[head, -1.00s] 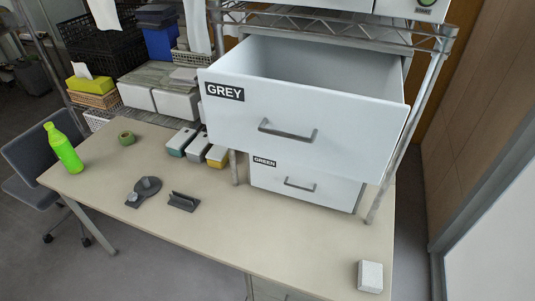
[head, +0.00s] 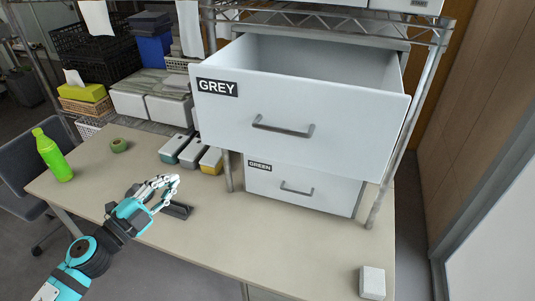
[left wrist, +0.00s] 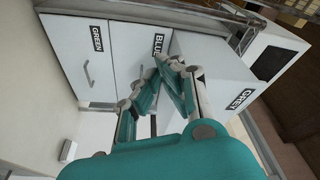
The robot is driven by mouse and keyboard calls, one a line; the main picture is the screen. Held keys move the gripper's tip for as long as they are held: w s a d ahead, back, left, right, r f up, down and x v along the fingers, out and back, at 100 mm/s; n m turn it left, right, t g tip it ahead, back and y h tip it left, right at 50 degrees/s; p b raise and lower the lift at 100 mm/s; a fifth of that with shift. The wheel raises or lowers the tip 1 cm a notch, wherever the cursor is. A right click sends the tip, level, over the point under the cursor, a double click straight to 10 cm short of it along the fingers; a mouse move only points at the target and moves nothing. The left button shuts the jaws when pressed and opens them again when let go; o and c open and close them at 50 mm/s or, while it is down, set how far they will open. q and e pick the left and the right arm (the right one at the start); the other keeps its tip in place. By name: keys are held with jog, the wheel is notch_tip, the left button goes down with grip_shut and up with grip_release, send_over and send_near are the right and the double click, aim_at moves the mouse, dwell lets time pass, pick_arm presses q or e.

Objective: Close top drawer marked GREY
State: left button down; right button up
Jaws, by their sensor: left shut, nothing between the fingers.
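The top drawer marked GREY (head: 350,125) is pulled far out of the white cabinet, and its empty-looking inside shows from above. Its grey bar handle (head: 283,127) is on the front. The drawer also shows in the left wrist view (left wrist: 215,65), with its label at the lower right. My left gripper (head: 174,183) is shut and empty, over the table, to the left of and lower in the picture than the drawer front, apart from it. It also shows in the left wrist view (left wrist: 168,62). My right gripper is not in view.
Below is a shut drawer marked GREEN (head: 320,190). A metal rack post (head: 395,150) stands right of the drawers. On the table (head: 270,245) are several small bins, green tape (head: 119,145), a green bottle (head: 52,155) and a white box (head: 372,283). The table's front middle is clear.

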pick_arm(q)
jog(key=s+d+r+m+g+h, duration=0.7)
jog(key=s+d+r+m, duration=0.6)
jog(key=s+r, duration=0.15)
jog(key=w+a+p+x, duration=0.1)
jog(key=p+x, duration=0.5)
jog(key=x, duration=0.6)
jog(key=shift+w+d+p, duration=0.3)
jog(key=shift+w+p, duration=0.05)
jog(key=shift+w, duration=0.4)
jog(key=shift+w, duration=0.1)
